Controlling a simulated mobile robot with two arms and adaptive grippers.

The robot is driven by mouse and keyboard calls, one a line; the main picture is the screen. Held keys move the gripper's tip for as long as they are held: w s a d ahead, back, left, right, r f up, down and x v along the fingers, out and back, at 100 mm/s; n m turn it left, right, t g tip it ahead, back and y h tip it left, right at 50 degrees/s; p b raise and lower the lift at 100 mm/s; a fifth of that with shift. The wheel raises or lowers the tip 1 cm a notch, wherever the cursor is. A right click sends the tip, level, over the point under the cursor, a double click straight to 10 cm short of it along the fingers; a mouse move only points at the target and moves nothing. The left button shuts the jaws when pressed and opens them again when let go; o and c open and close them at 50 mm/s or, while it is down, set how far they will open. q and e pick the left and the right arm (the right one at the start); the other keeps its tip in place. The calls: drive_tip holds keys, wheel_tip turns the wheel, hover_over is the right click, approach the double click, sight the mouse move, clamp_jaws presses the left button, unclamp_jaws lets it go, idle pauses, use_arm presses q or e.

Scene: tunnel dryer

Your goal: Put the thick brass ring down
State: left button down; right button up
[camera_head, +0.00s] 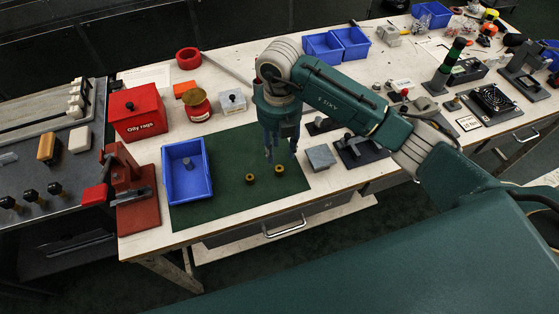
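Two small brass rings lie on the green mat: one brass ring (250,178) on the left and another brass ring (279,169) to its right. I cannot tell for sure which is the thicker. My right gripper (281,154) points down over the mat, its fingertips spread apart just above and behind the right-hand ring. I see nothing held between the fingers. The green mat (232,209) lies flat at the bench's front. A blue tray (169,197) stands on its left part with a small grey piece (188,163) inside. My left gripper is not in view.
A grey block (321,157) sits right of the mat. A red press (132,188) and a red rags box (138,113) stand left of it. Bare mat lies in front of the rings.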

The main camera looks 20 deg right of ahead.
drive_tip(key=shift+r, duration=2)
